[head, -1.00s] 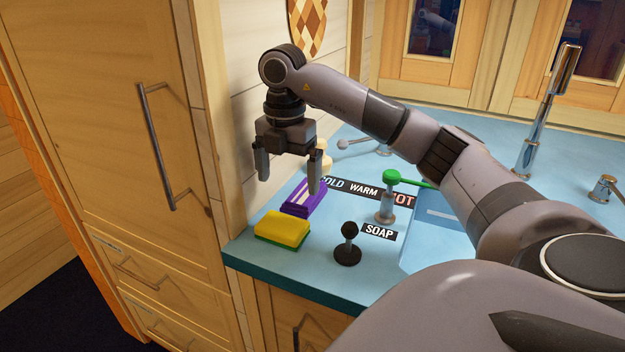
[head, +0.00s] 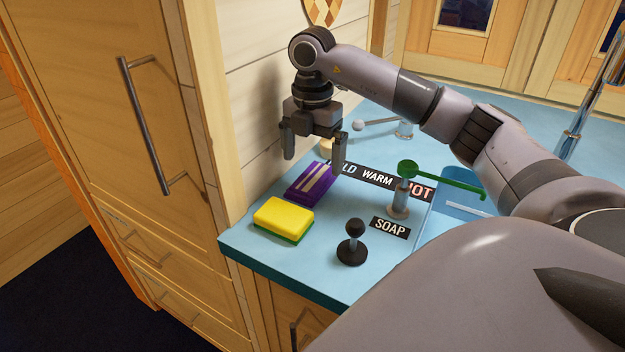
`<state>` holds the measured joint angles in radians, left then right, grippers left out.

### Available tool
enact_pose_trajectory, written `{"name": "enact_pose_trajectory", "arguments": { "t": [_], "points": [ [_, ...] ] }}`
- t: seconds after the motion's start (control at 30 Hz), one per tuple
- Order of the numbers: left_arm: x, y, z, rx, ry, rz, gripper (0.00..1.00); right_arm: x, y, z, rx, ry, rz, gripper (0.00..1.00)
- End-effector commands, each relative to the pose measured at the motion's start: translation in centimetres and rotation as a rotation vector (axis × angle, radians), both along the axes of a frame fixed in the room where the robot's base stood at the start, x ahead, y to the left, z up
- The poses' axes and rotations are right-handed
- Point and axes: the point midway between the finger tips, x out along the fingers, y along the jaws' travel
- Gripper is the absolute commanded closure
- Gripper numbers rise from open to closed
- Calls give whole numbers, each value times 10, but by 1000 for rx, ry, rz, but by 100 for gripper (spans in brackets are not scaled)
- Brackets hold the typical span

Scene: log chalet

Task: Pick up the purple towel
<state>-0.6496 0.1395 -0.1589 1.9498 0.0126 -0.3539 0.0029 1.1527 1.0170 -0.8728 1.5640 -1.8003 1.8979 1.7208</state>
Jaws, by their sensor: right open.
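The purple towel (head: 309,184), folded and with pale stripes, lies on the blue counter near the wall, just behind a yellow and green sponge. My right gripper (head: 314,163) points down above the towel with its two fingers spread apart. One finger is to the left of the towel and the other overlaps its right side in the picture. I cannot tell the exact height between the fingertips and the towel. Nothing is between the fingers. My left gripper is not in view.
The sponge (head: 284,219) sits near the counter's front edge. A black soap knob (head: 353,243) and a green-handled lever (head: 408,167) stand to the right. A wooden cabinet (head: 130,120) and wall bound the left. A chrome faucet (head: 590,100) stands at right.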

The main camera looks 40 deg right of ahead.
Motion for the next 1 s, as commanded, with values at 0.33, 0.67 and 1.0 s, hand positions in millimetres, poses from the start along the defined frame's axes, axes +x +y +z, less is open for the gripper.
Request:
{"name": "enact_pose_trajectory", "arguments": {
  "t": [0.33,0.67,1.0],
  "points": [
    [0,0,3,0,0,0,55,0,2,-41,-1,1,-1,0],
    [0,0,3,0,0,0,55,0,2,-41,-1,0,-1,39],
    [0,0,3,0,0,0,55,0,2,-40,-1,0,-1,57]
  ]
}}
